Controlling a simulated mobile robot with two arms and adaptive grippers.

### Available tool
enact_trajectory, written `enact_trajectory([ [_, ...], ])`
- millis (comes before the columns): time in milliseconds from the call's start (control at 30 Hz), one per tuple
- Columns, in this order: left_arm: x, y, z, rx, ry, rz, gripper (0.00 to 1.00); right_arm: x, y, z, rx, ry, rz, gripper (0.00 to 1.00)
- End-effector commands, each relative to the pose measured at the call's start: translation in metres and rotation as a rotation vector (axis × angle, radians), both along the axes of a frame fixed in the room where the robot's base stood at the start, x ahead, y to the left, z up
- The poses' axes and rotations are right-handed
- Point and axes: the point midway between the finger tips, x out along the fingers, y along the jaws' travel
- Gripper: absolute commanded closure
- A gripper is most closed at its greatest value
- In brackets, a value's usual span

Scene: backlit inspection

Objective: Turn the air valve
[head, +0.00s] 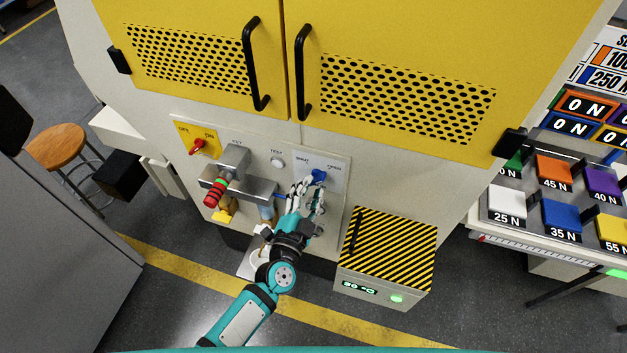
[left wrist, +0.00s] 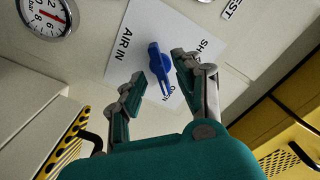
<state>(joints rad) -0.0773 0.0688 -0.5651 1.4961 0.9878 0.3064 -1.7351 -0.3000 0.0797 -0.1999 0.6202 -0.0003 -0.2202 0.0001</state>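The air valve has a blue handle (head: 319,176) on a white plate marked SHUT and OPEN, on the front panel of the yellow and cream machine. In the left wrist view the blue handle (left wrist: 158,66) shows between my fingertips, with one end by the partly covered OPEN lettering. My left gripper (head: 309,191) is just in front of the valve. In the left wrist view its fingers (left wrist: 159,70) are open, one on each side of the handle, with a gap to the left one. I cannot tell whether the right one touches. My right gripper is not in view.
Left on the panel are a red switch (head: 198,146) on yellow, a TEST button (head: 277,162) and a red-green grip (head: 217,192). A striped-top box (head: 388,254) stands right of my gripper. A pressure gauge (left wrist: 45,15) shows in the left wrist view. A stool (head: 57,148) stands far left.

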Motion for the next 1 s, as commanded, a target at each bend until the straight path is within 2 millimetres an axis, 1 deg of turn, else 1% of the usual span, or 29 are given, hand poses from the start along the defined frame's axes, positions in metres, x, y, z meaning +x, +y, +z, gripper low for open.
enact_trajectory([
  [33, 0.008, -0.003, 0.0, 0.0, -0.001, 0.0, 0.66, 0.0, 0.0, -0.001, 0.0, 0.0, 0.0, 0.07],
  [200, 0.023, -0.008, 0.0, -0.002, 0.0, -0.001, 0.66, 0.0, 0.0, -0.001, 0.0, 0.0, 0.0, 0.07],
  [333, 0.028, -0.01, 0.0, -0.001, 0.0, -0.001, 0.66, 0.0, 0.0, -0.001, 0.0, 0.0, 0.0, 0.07],
  [567, 0.028, -0.009, 0.0, -0.001, 0.0, 0.0, 0.66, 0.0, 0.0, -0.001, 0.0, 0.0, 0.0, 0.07],
  [800, 0.028, -0.009, 0.0, -0.001, 0.0, 0.0, 0.98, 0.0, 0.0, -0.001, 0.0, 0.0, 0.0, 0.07],
  [833, 0.028, -0.009, 0.0, -0.001, 0.0, 0.0, 1.0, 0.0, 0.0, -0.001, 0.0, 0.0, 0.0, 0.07],
  [1000, 0.028, -0.009, 0.0, -0.001, 0.0, 0.0, 1.0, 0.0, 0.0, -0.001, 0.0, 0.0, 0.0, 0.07],
])
